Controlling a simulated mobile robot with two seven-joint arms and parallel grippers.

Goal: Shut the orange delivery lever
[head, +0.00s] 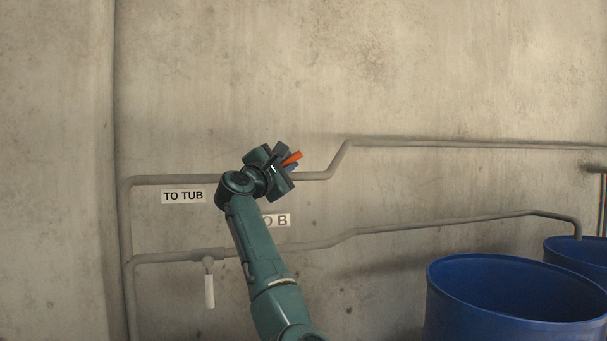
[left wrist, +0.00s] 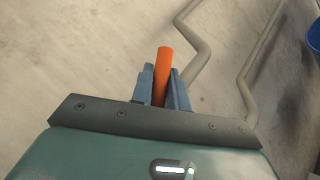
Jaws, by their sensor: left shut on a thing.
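The orange lever (head: 292,159) is on the upper grey pipe, beside the "TO TUB" label (head: 183,196). My left gripper (head: 287,163) is shut on the lever, whose orange end sticks out past the fingers, pointing right and slightly up. In the left wrist view the orange lever (left wrist: 164,65) stands between the two blue fingers (left wrist: 165,85). The lever's base and its valve are hidden behind my gripper. My right gripper is not in view.
The upper pipe (head: 420,144) and lower pipe (head: 430,224) run along the concrete wall. A white lever (head: 209,290) hangs down from the lower pipe. A second label (head: 277,220) is partly covered by my arm. Blue barrels (head: 437,300) stand at the lower right.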

